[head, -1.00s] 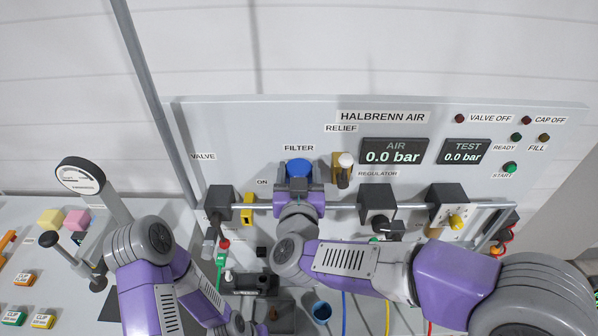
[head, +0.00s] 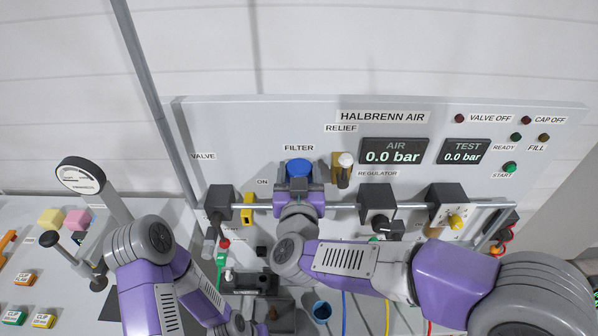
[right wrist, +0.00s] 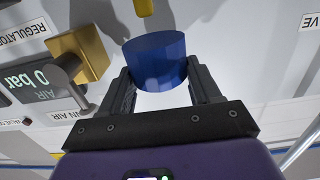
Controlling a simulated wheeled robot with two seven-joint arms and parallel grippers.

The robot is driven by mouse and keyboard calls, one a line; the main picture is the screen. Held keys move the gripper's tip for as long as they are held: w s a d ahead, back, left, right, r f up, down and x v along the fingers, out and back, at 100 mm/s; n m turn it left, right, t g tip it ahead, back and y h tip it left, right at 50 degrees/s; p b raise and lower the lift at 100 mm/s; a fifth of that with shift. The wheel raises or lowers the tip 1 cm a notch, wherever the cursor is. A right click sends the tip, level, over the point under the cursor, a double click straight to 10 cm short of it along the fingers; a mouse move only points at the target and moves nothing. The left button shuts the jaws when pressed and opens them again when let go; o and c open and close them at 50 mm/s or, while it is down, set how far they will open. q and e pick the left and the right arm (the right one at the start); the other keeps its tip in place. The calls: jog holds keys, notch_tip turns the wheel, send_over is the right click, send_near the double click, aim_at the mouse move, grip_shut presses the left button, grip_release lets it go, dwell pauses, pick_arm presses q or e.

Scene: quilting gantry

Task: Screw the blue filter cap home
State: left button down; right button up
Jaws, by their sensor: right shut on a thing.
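The blue filter cap (head: 299,168) sits under the FILTER label on the grey panel. My right gripper is at the cap, and its purple wrist covers the lower part in the head view. In the right wrist view the cap (right wrist: 156,60) is between the two dark fingers of my right gripper (right wrist: 160,84), which is shut on it. The thread under the cap is hidden, so I cannot tell how far it is screwed on. My left arm (head: 165,270) is at the lower left; its gripper is not clearly visible.
The brass relief valve (head: 342,171) stands close to the right of the cap. A pipe (head: 340,206) runs across the panel with the yellow valve handle (head: 248,216) on the left and the regulator (head: 378,203) on the right. The AIR display (head: 394,151) reads 0.0 bar.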

jog(key=shift+f+b, duration=1.95)
jog(key=shift+f, duration=0.4)
jog(key=o, duration=1.1)
jog(key=shift+s, duration=0.1)
jog(key=s, duration=0.7)
jog(key=shift+s+r+b, duration=0.15)
jog(key=shift+s+b, duration=0.05)
jog(key=shift+b, duration=0.15)
